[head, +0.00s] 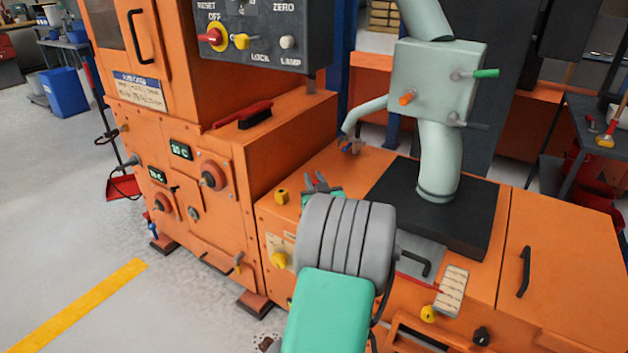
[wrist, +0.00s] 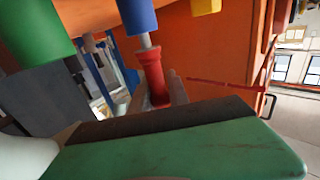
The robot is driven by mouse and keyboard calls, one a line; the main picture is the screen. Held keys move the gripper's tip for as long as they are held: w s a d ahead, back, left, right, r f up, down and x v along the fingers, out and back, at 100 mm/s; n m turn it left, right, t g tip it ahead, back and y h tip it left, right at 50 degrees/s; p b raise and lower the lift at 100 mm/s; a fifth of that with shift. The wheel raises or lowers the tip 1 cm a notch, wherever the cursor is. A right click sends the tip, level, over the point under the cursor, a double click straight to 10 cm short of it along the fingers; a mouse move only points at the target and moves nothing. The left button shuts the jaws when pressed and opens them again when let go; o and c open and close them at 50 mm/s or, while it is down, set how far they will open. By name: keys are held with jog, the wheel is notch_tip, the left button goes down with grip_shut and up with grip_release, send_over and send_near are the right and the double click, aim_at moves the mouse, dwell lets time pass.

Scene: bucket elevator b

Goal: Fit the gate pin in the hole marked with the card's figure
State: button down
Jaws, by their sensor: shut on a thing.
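My gripper (head: 322,185) is above the orange cabinet top, partly hidden behind my own wrist in the head view. In the wrist view its grey fingertips (wrist: 168,92) are closed around a red flared piece (wrist: 151,75), which appears to be the gate pin. A grey shank runs from the red piece up to a blue cylinder (wrist: 137,14); whether they are joined or only line up, I cannot tell. A cream card (head: 452,290) with dark marks lies at the cabinet's front right; its figure is unreadable. I cannot make out the marked holes.
A pale green chute box (head: 436,80) with a green-handled lever (head: 485,73) stands on a black base (head: 460,228). A control box (head: 262,35) overhangs the left. A red-handled brush (head: 243,115) lies on a ledge. Green (wrist: 22,28) and yellow (wrist: 205,5) cylinders flank the blue one.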

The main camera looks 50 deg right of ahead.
jog(key=shift+f+b, duration=0.7)
jog(key=c, duration=1.2)
grip_release()
jog(key=shift+o, duration=0.2)
jog(key=p+v, duration=0.1)
jog(key=v, duration=0.7)
